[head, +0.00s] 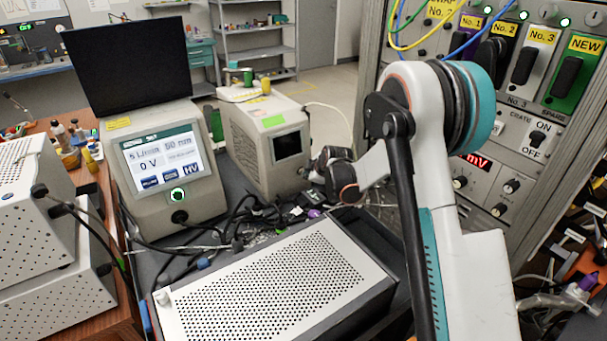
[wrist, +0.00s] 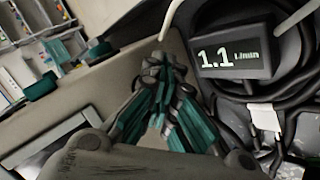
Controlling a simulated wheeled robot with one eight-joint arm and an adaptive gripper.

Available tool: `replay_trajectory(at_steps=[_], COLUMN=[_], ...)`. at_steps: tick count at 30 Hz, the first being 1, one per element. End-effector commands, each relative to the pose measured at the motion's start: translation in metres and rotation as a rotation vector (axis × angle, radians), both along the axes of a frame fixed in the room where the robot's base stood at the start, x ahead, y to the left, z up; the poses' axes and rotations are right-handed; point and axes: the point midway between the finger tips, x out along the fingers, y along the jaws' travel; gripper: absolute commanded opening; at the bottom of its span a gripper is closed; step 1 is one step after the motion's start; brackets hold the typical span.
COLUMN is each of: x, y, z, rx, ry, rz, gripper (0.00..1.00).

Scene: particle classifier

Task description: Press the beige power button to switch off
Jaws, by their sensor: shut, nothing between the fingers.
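I cannot make out the beige power button for certain in either view. A beige box (head: 262,150) with a small dark window stands just left of my gripper in the head view. Its pale casing also shows in the wrist view (wrist: 110,90), behind the fingers. My gripper (head: 314,175) is beside the box's right front side. In the wrist view, my gripper (wrist: 164,62) is shut and empty, its teal and dark fingers meeting at the tips. I cannot tell whether the tips touch the casing. The gripper hides part of it.
A beige instrument (head: 150,165) with a lit touchscreen and a green-lit button stands left. A perforated metal box (head: 275,285) fills the front. Cables crowd the bench around a small 1.1 L/min meter (wrist: 232,45). An electronics rack (head: 490,130) stands right.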

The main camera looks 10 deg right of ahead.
Motion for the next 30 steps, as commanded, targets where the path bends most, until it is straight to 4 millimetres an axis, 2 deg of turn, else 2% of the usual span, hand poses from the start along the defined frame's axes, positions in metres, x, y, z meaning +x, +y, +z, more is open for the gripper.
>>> replay_trajectory(at_steps=[10,23,30], x=[-0.017,-0.02,-0.037], y=[-0.007,-0.008,-0.016], z=[0.0,0.0,0.0], rx=[0.001,0.001,0.0], ry=[0.0,0.0,0.0], rz=[-0.001,-0.001,-0.001], gripper=[0.0,0.0,0.0])
